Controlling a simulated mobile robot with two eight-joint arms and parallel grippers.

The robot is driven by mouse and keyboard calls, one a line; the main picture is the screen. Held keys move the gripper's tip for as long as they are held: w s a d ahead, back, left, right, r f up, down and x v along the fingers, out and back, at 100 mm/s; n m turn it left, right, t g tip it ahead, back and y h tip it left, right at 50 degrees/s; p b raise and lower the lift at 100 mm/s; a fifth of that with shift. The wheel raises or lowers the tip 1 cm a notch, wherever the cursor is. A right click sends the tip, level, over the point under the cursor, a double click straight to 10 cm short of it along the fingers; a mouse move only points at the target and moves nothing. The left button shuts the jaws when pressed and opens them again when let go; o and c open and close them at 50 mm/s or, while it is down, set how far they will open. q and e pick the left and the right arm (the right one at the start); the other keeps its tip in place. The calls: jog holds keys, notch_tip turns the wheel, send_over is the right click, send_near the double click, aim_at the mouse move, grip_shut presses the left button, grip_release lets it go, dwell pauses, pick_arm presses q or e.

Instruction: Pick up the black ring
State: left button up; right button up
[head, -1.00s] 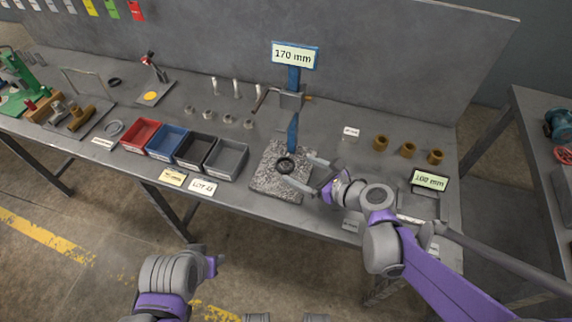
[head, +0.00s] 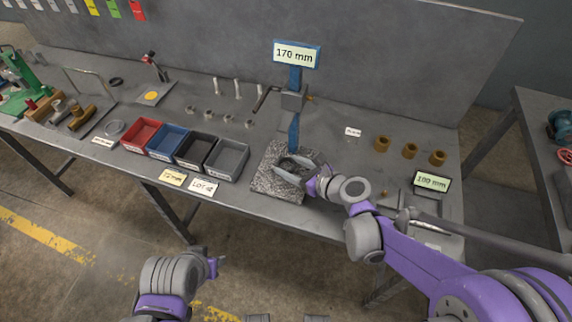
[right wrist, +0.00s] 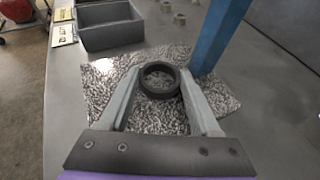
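The black ring (right wrist: 160,95) lies flat on the speckled stone plate (right wrist: 225,97), at the foot of a blue post (right wrist: 213,38). In the head view, the plate (head: 268,185) shows on the bench and the ring is partly hidden by my gripper. My right gripper (head: 287,164) is low over the plate with its fingers apart, one on each side of the ring. In the right wrist view, the fingertips (right wrist: 159,73) are very close to the ring's sides; contact cannot be made out. My left gripper (head: 215,265) hangs empty in front of the bench; its fingers are too small to judge.
The blue post carries a "170 mm" display (head: 297,54). Red (head: 141,136), blue (head: 167,143), black (head: 194,151) and grey bins (head: 226,158) stand left of the plate. Several brass bushings (head: 409,151) and a "100 mm" display (head: 431,182) are to the right.

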jog(key=c, duration=0.8)
